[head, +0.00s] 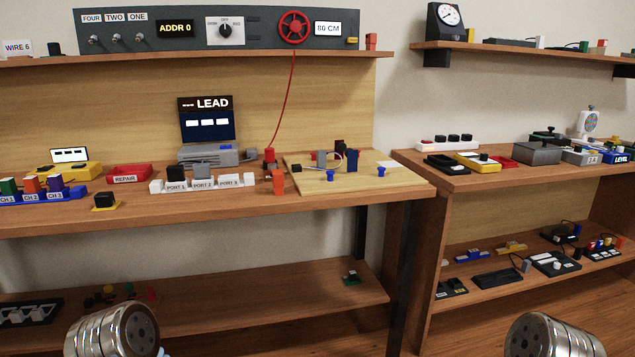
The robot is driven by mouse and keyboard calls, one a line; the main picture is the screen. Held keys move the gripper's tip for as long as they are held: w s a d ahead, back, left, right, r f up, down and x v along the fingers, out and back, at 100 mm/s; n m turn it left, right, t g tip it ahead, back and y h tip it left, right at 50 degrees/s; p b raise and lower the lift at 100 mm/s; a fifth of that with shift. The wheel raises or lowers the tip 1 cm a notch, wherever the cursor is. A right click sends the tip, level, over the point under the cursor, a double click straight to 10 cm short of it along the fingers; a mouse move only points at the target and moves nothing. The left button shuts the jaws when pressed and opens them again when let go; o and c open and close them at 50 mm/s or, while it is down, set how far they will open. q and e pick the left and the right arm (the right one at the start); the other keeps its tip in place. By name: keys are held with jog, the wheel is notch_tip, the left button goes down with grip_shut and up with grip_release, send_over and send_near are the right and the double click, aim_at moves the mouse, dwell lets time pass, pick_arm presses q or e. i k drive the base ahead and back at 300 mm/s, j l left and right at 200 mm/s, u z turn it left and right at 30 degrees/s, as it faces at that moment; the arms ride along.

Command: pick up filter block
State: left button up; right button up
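No object is labelled as a filter block, and I cannot tell which one it is. Small blocks stand on the pale wooden board (400,183) on the left bench: a dark blue upright block (352,160) and a grey block (321,159). An orange block (278,182) stands just left of the board. Two silver rounded parts of my arms show at the bottom edge, one lower left and one lower right. No gripper fingers show on either, and both are well below and apart from the bench objects.
The left bench also holds a white port strip (203,184), a red REPAIR box (129,173) and a LEAD display (207,120). A panel with a red wheel (293,27) stands on the shelf above.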

aim_at(106, 200)
jog(key=u, duration=1.3)
